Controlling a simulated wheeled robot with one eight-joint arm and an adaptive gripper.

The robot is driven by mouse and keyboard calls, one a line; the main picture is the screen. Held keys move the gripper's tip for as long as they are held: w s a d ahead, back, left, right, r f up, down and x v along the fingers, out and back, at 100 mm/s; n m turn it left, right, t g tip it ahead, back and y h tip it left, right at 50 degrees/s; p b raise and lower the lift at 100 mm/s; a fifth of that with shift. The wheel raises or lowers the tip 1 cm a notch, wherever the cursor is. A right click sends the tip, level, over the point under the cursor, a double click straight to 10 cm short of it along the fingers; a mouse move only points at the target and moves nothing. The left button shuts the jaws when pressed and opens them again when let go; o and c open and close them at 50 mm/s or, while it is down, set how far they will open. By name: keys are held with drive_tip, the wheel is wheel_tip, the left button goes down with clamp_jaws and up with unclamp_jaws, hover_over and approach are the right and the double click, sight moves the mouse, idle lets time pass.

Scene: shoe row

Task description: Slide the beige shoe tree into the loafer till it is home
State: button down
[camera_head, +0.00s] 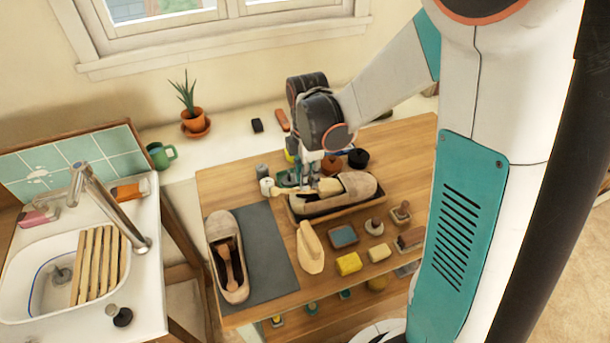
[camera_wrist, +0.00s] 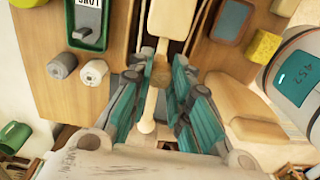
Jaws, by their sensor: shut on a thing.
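The loafer (camera_head: 362,187), beige-brown, lies in a shallow wooden holder (camera_head: 310,216) on the table, its opening toward the left. My gripper (camera_head: 308,184) is shut on the middle of the beige shoe tree (camera_head: 328,186). The tree's broad front end is at the loafer's opening; how deep it sits I cannot tell. Its round knob (camera_head: 267,187) sticks out to the left, clear of the shoe. In the wrist view, the teal fingers (camera_wrist: 158,100) close on the stem, with the tree's broad part (camera_wrist: 168,20) ahead. The fingers hide part of the stem.
A second shoe (camera_head: 222,255) with a tree inside lies on a grey mat (camera_head: 268,245). A beige wedge-like piece (camera_head: 310,250) stands in front of the holder. Brushes, a yellow sponge (camera_head: 349,264) and a blue block (camera_head: 343,236) are nearby. Small jars (camera_wrist: 93,72) stand beside my gripper.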

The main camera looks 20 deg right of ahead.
sight(325, 184)
drive_tip(key=shift+d+f, duration=0.1)
drive_tip(key=shift+d, duration=0.1)
drive_tip(key=shift+d+f, duration=0.15)
drive_tip(key=shift+d, duration=0.2)
drive_tip(key=shift+d+f+b, duration=0.2)
drive_tip(key=shift+d+b, duration=0.15)
drive_tip(key=shift+d+f, duration=0.1)
drive_tip(key=shift+d, duration=0.2)
drive_tip(key=shift+d+f+b, duration=0.35)
drive_tip(key=shift+d+b, duration=0.05)
drive_tip(key=shift+d, duration=0.3)
idle(0.5)
drive_tip(key=shift+d+f, duration=0.15)
drive_tip(key=shift+d, duration=0.15)
drive_tip(key=shift+d+f+b, duration=0.2)
drive_tip(key=shift+d+b, duration=0.1)
drive_tip(key=shift+d, duration=0.2)
idle(0.4)
drive_tip(key=c, duration=1.4)
unclamp_jaws()
